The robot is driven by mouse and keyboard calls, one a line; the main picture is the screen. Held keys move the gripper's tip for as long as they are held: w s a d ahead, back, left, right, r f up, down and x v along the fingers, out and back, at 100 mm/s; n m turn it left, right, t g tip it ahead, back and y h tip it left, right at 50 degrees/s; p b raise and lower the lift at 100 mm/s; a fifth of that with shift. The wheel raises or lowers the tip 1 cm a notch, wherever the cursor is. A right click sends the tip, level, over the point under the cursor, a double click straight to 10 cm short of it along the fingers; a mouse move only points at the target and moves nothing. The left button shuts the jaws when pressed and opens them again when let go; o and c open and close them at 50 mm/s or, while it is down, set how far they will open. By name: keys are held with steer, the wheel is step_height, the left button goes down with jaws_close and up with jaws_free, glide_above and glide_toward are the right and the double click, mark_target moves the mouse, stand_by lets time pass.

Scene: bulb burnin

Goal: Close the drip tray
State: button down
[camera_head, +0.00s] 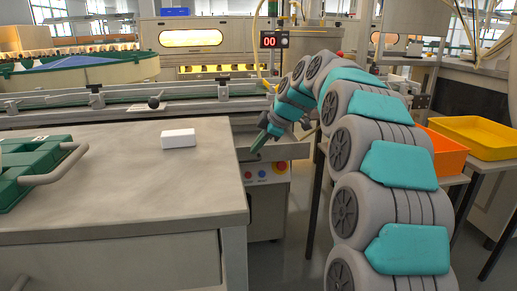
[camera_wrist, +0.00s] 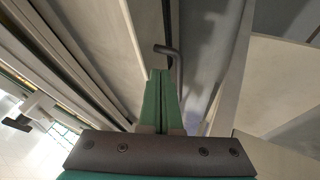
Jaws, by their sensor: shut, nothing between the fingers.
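My gripper (camera_head: 257,146) reaches down beside the front of the conveyor machine, just right of the grey table. Its green fingers are shut and empty, and they also show in the wrist view (camera_wrist: 157,75). A dark bent handle (camera_wrist: 176,60) is right at the fingertips in the wrist view; I cannot tell whether they touch. A grey tray-like ledge (camera_head: 287,151) shows under my gripper in the head view, above a panel with buttons. It appears to be the drip tray, but my arm partly hides it and I cannot tell how far open it is.
The grey table (camera_head: 110,190) holds a white block (camera_head: 178,138) and a green crate (camera_head: 30,172) with a grey handle. An orange bin (camera_head: 445,152) and a yellow bin (camera_head: 480,135) stand at right.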

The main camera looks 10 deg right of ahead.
steer(key=shift+w, duration=0.3)
steer(key=w+p, duration=0.1)
steer(key=w, duration=0.3)
steer(key=w+p, duration=0.1)
steer(key=w, duration=0.3)
steer(key=shift+w+d, duration=0.2)
steer(key=shift+w, duration=0.15)
steer(key=p, duration=0.4)
glide_above(249, 143)
steer(key=s, duration=0.3)
steer(key=shift+w+r, duration=0.15)
steer(key=shift+w, duration=0.1)
steer(key=shift+w+d+p, duration=0.1)
steer(key=shift+w+p, duration=1.2)
steer(key=shift+w, duration=0.05)
steer(key=shift+f, duration=0.2)
